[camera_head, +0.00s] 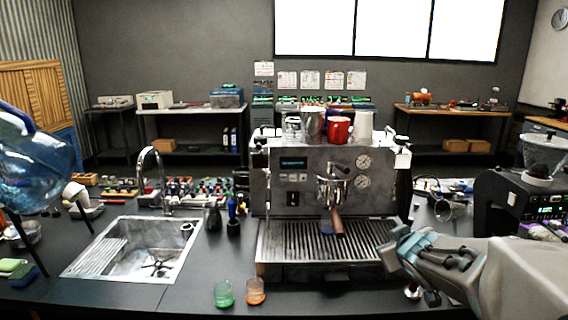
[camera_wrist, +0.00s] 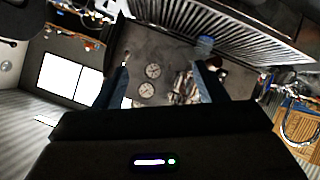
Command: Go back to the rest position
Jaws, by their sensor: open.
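My gripper (camera_head: 408,262) is at the right front of the espresso machine (camera_head: 300,185), near the right end of its drip tray (camera_head: 290,240). In the wrist view my gripper (camera_wrist: 160,82) shows two separate fingers with nothing held between them. The wrist view is rotated and shows the machine's gauges (camera_wrist: 150,80) and drip tray (camera_wrist: 215,25) beyond the fingers. A portafilter (camera_head: 337,215) with a brown handle sits at the machine's front, under the group head. A small blue cup (camera_head: 326,227) stands behind its handle on the tray.
A green cup (camera_head: 223,294) and an orange cup (camera_head: 255,291) stand at the counter's front edge. A sink (camera_head: 135,250) with a tap is at left, beside a large blue bottle (camera_head: 35,165). A black grinder (camera_head: 520,200) stands at right. Cups, one red (camera_head: 338,130), top the machine.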

